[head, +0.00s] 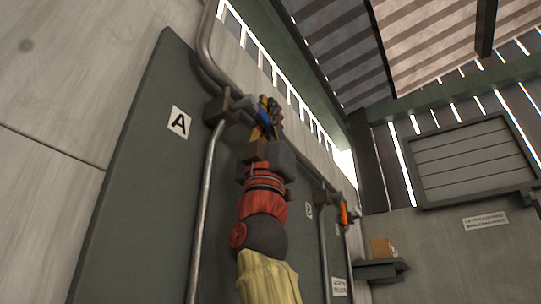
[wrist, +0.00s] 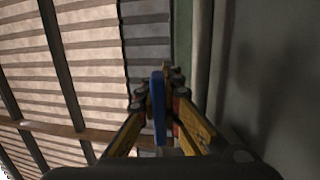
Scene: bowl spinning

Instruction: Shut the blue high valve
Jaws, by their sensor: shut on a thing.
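The blue valve handle (wrist: 158,108) stands upright between the fingers of my gripper (wrist: 160,112) in the wrist view. In the head view, a small part of the blue handle (head: 264,117) shows between the fingers of my gripper (head: 266,122), high on the grey panel by the pipe. My gripper is shut on the handle. The fingers hide much of the handle and the valve body behind it in the head view.
A grey panel (head: 150,150) with an "A" label (head: 179,122) stands behind my arm. A metal pipe (head: 207,190) runs down left of my arm. An orange handle (head: 343,213) sits on another pipe at right. A shelf (head: 378,270) holds a box (head: 382,248).

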